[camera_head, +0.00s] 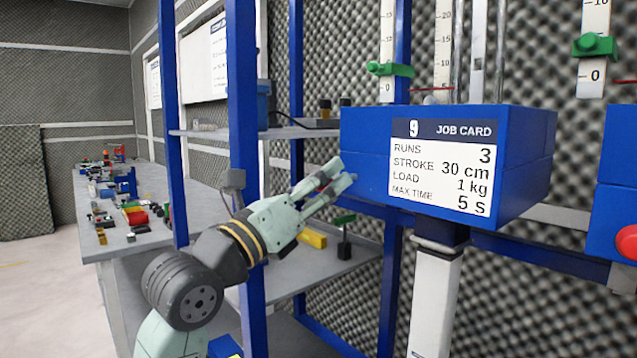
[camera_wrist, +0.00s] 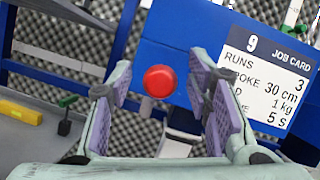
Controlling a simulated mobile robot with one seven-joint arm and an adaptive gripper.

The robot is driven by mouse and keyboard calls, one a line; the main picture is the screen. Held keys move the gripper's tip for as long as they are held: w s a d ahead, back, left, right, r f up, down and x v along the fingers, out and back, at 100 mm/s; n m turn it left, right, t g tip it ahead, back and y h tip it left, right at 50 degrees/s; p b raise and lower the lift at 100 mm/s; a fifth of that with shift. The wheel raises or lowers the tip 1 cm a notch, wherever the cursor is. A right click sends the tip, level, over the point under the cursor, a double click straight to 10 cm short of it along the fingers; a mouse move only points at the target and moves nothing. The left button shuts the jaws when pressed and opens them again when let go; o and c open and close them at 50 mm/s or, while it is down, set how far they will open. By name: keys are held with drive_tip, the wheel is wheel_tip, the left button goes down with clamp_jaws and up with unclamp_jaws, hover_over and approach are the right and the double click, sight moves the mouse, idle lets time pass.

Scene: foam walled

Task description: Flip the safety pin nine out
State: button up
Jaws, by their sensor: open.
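Station nine is a blue box (camera_head: 365,150) with a job card (camera_head: 440,165) marked 9 on its front; the card also shows in the wrist view (camera_wrist: 268,80). My gripper (camera_head: 345,172) is open at the box's left side, its two fingers apart. In the wrist view a round red knob (camera_wrist: 160,81) on the blue box shows between the fingers, with no visible contact. I cannot tell whether this knob is the safety pin. In the head view my fingers mostly hide that spot.
A green lever on a black stand (camera_head: 344,222) and a yellow block (camera_head: 313,239) are on the shelf behind my gripper. A blue upright (camera_head: 243,100) stands close to my arm. A neighbouring blue box with a red button (camera_head: 627,242) is at far right.

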drive_tip(key=shift+s+a, duration=0.1)
drive_tip(key=v, duration=1.1)
drive_tip(key=shift+s+a+f, duration=0.2)
drive_tip(key=shift+s+f, duration=0.1)
